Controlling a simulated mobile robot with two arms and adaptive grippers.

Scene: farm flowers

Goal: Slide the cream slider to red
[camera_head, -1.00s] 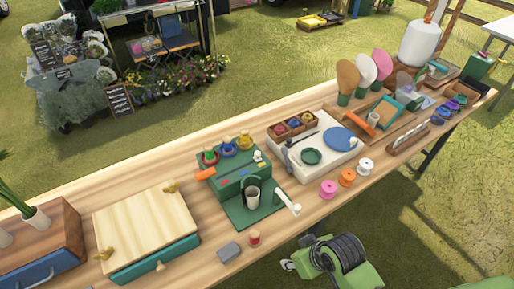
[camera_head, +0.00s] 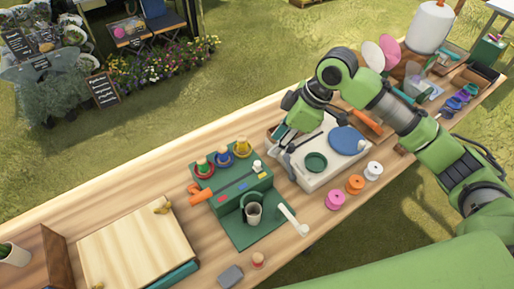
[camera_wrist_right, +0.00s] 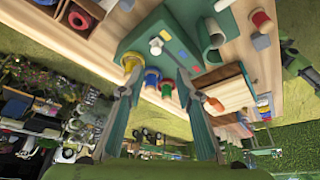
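The green box (camera_head: 235,190) stands on the wooden table. The cream slider (camera_head: 257,166) sits at the right end of the dark slot on its top, and also shows in the right wrist view (camera_wrist_right: 155,46). Colour marks run along the slot: red (camera_head: 222,198) toward the left end, blue (camera_head: 243,186) in the middle, yellow near the slider. My right gripper (camera_head: 280,140) is above and to the right of the box, apart from the slider. In the wrist view its fingers (camera_wrist_right: 158,75) are spread with nothing held. My left gripper is out of view.
An orange handle (camera_head: 199,196) sticks out left, and a cup (camera_head: 254,213) stands in front.

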